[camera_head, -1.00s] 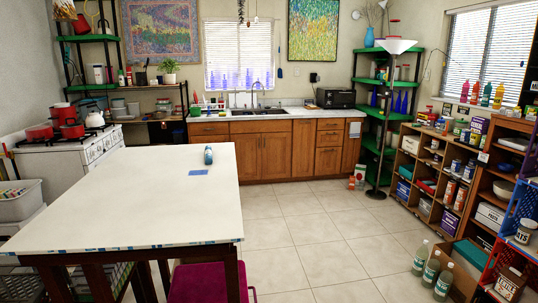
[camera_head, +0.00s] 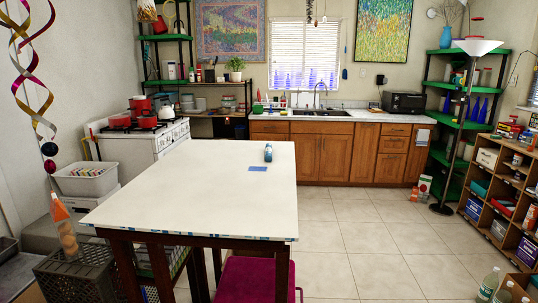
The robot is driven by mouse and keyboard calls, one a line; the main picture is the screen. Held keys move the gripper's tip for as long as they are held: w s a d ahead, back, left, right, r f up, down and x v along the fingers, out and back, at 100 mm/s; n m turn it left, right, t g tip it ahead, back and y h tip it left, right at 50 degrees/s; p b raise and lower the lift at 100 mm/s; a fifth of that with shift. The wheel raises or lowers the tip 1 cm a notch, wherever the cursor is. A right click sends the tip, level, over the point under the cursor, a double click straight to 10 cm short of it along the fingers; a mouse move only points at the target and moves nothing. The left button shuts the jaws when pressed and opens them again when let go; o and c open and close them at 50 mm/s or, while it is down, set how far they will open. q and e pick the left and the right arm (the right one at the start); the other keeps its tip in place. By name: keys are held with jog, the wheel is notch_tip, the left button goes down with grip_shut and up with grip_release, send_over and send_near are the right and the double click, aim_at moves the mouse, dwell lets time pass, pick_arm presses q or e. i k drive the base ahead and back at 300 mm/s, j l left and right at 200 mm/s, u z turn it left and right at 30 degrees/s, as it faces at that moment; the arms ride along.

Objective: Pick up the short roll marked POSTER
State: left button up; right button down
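I cannot make out a short roll marked POSTER anywhere in view. A pale upright cylinder with red on it (camera_head: 530,216) stands in the low wooden shelf at the right edge; its marking is too small to read. The white table (camera_head: 190,195) carries a small blue bottle (camera_head: 268,152) and a flat blue piece (camera_head: 258,169), and no roll shows on it. Neither of my grippers is in view.
A dark crate (camera_head: 52,282) stands on the floor at lower left, near a hanging spiral streamer (camera_head: 38,101). A magenta stool (camera_head: 248,278) is by the table. Clear bottles (camera_head: 489,284) stand at lower right. The tiled floor (camera_head: 350,240) between table and shelf is clear.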

aim_at(268, 152)
jog(key=z, duration=0.6)
jog(key=i+l+z, duration=0.1)
jog(key=l, duration=0.25)
jog(key=i+l+z, duration=0.15)
jog(key=l, duration=0.25)
jog(key=i+l+z, duration=0.1)
jog(key=l, duration=0.25)
jog(key=i+l+z, duration=0.15)
jog(key=l, duration=0.15)
jog(key=i+l+z, duration=0.2)
jog(key=i+l, duration=0.5)
jog(key=i, duration=0.15)
jog(key=i+u, duration=0.4)
jog(key=i, duration=0.15)
jog(key=i+l+u, duration=0.35)
jog(key=i, duration=0.2)
jog(key=i+u, duration=0.4)
jog(key=i, duration=0.95)
jog(key=i+u, duration=0.2)
jog(key=i, duration=0.2)
jog(key=i+l+u, duration=0.25)
jog(key=i, duration=0.15)
jog(key=i+u, duration=0.2)
jog(key=i, duration=0.15)
